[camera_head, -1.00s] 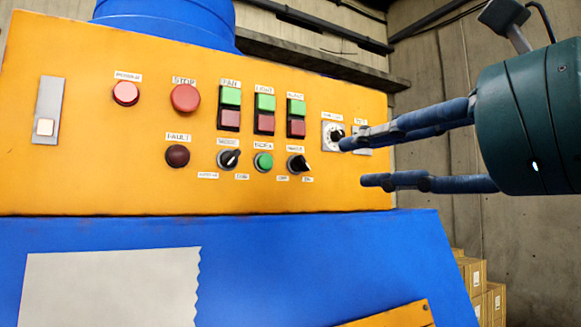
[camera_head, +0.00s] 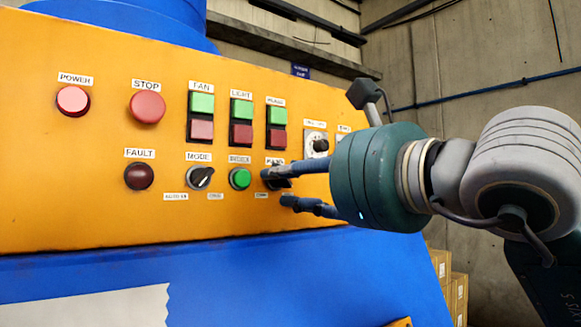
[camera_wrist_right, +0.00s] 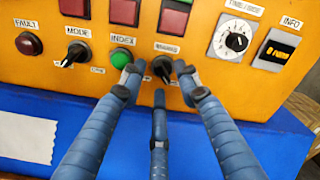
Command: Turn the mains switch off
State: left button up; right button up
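The mains switch is a black rotary knob on the lower row of the orange panel, right of the green index button. It shows in the right wrist view (camera_wrist_right: 163,67) below its label. In the head view my right gripper (camera_head: 276,187) is in front of it and hides much of it. My right gripper's blue fingers are spread open. In the right wrist view their tips (camera_wrist_right: 157,77) lie left, right and below the knob, with gaps visible between them and it. I cannot tell their exact distance from the panel. My left gripper is not in view.
The green index button (camera_head: 240,178) and mode knob (camera_head: 200,177) sit close on the left. Red and green push buttons (camera_head: 277,125) are just above. A round dial (camera_head: 316,145) is to the upper right. The blue machine body (camera_head: 250,275) slopes below the panel.

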grip_shut()
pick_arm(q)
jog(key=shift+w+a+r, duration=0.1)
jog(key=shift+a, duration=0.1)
